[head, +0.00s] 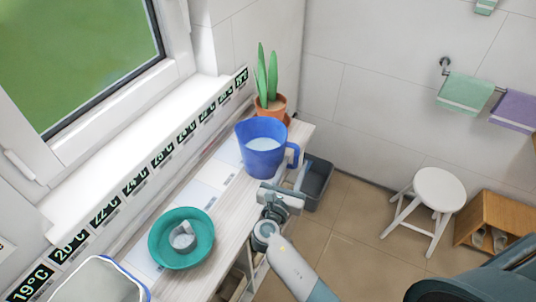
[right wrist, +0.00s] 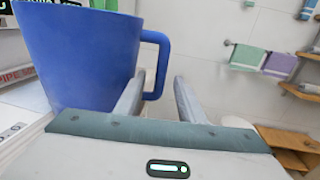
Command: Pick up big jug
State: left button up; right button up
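The big blue jug (head: 263,147) stands upright on the light wooden cart top, with whitish contents showing inside. Its handle points right, toward my right gripper (head: 284,188). In the right wrist view the jug (right wrist: 80,55) fills the left side. There the right gripper (right wrist: 160,78) is open, its two fingers apart, with the jug's handle (right wrist: 156,42) at the gap between the fingertips. I cannot tell whether either finger touches it. My left gripper is not in view.
A potted plant (head: 268,104) stands just behind the jug. A teal bowl (head: 165,255) with a small whitish item sits nearer on the cart. A window wall runs along the left. A grey bin (head: 317,183), white stool (head: 440,190) and wooden shelf (head: 487,213) stand right.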

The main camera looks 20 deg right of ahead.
jog(key=shift+c, duration=0.4)
grip_shut()
dwell(0.9)
jog(key=shift+r, duration=0.15)
